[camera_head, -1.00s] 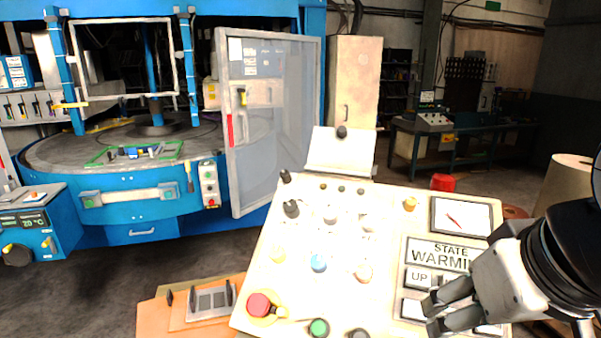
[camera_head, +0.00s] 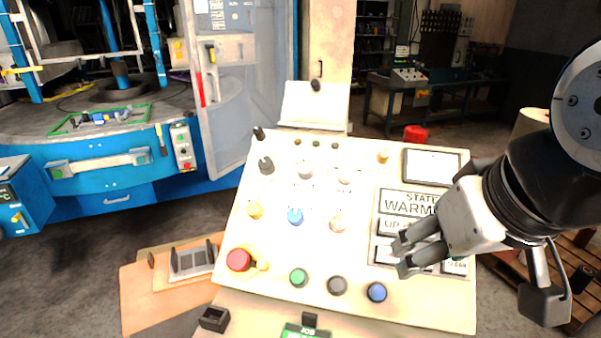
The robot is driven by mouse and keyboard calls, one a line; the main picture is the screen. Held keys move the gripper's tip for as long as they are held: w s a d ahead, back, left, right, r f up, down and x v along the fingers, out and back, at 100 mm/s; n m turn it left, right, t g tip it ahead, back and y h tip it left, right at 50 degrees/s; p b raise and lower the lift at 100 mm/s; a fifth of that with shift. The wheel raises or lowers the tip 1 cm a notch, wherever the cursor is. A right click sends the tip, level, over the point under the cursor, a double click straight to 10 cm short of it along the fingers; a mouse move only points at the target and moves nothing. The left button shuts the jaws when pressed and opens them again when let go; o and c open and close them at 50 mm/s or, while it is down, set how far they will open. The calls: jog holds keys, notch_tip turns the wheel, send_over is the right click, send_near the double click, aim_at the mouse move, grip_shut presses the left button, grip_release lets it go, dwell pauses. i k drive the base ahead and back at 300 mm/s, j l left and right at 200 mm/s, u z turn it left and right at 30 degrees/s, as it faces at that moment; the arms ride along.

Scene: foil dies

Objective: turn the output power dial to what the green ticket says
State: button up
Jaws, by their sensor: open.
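The sloped cream control panel (camera_head: 258,290) fills the middle of the view. My gripper (camera_head: 403,258) is open and empty, pointing left over the panel's right side, covering some display text.
A red mushroom button (camera_head: 239,260) and green, grey and blue buttons (camera_head: 377,292) line the panel's lower part. A screen (camera_head: 431,167) and a "STATE WARM…" display (camera_head: 409,203) are at right. A blue machine (camera_head: 95,180) stands behind left.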

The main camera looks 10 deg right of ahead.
aim_at(339, 223)
jog(key=u, duration=0.5)
jog(key=k+j+z, duration=0.25)
jog(key=j, duration=0.15)
jog(key=j+z, duration=0.2)
jog(key=j, duration=0.15)
jog(key=i+j, duration=0.1)
jog(key=j, duration=0.25)
jog(key=i+j+z, duration=0.15)
jog(key=j, duration=0.55)
jog(key=z, duration=0.05)
